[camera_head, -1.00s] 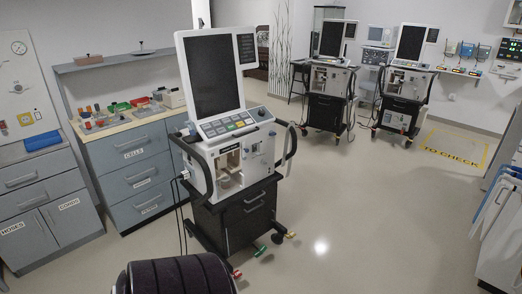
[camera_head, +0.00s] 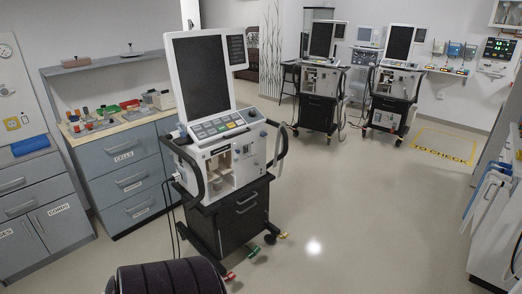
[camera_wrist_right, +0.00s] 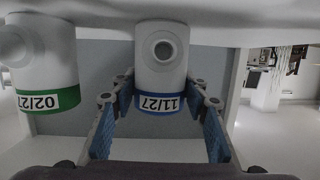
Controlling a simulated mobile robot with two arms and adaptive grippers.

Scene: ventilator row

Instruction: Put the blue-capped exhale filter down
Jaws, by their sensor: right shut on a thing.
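A white filter (camera_wrist_right: 160,55) with a blue band and an 11/27 label is in the middle of the right wrist view. My right gripper (camera_wrist_right: 161,88) has one blue-padded finger on each side of it and is shut on it. A similar white filter (camera_wrist_right: 38,55) with a green band and an 02/27 label is to its left, apart from the gripper. A pale surface lies along the top edge of that view, close to both filters. The nearest ventilator (camera_head: 225,150) stands in the head view with an open front bay. Neither gripper shows in the head view.
Grey drawer cabinets (camera_head: 125,180) with a cluttered worktop stand left of the ventilator. Two more ventilators (camera_head: 320,85) (camera_head: 395,85) stand at the back. A yellow TO CHECK floor marking (camera_head: 445,147) is empty. The floor right of the near ventilator is clear.

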